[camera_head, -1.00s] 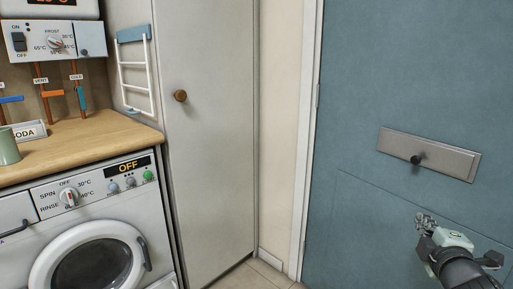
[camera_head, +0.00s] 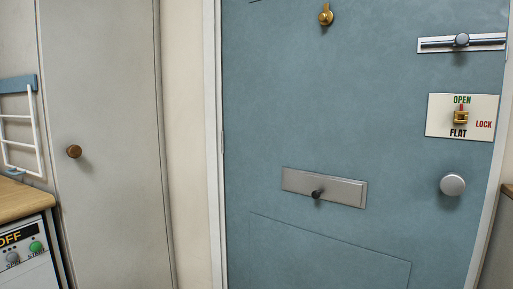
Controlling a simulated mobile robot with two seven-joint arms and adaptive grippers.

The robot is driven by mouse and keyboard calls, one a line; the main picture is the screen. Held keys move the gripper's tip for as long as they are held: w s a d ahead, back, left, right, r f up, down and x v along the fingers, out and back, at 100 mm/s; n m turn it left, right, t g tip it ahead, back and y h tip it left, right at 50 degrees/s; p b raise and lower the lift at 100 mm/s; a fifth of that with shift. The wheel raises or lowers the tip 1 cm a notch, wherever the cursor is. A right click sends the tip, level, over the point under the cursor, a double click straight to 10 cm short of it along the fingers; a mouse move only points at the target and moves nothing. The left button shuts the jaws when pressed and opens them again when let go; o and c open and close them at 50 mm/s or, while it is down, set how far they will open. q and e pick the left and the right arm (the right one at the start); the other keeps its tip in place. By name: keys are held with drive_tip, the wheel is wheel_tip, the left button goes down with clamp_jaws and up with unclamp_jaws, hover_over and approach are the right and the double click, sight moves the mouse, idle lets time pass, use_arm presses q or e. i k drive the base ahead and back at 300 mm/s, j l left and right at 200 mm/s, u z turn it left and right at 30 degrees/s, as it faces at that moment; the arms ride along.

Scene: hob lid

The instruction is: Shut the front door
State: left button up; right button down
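The blue front door (camera_head: 300,110) fills the middle and right of the head view. Its right edge runs close along the white frame (camera_head: 488,215), and I see no clear gap there. On it are a round silver knob (camera_head: 452,185), a letter plate (camera_head: 325,187) with a dark knob, and a lock plate (camera_head: 460,117) marked OPEN, LOCK and FLAT, its red mark toward OPEN. A sliding bolt (camera_head: 461,42) sits above, and a brass piece (camera_head: 326,15) is near the top. Neither gripper is in view.
A grey cupboard door (camera_head: 105,120) with a brown knob (camera_head: 74,151) stands on the left. A white rack (camera_head: 18,130), a wooden worktop (camera_head: 22,200) and part of a washing machine (camera_head: 30,255) are at the far left. A brown edge (camera_head: 508,190) shows at the far right.

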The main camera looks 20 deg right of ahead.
sight(357, 98)
drive_tip(key=z, duration=1.2)
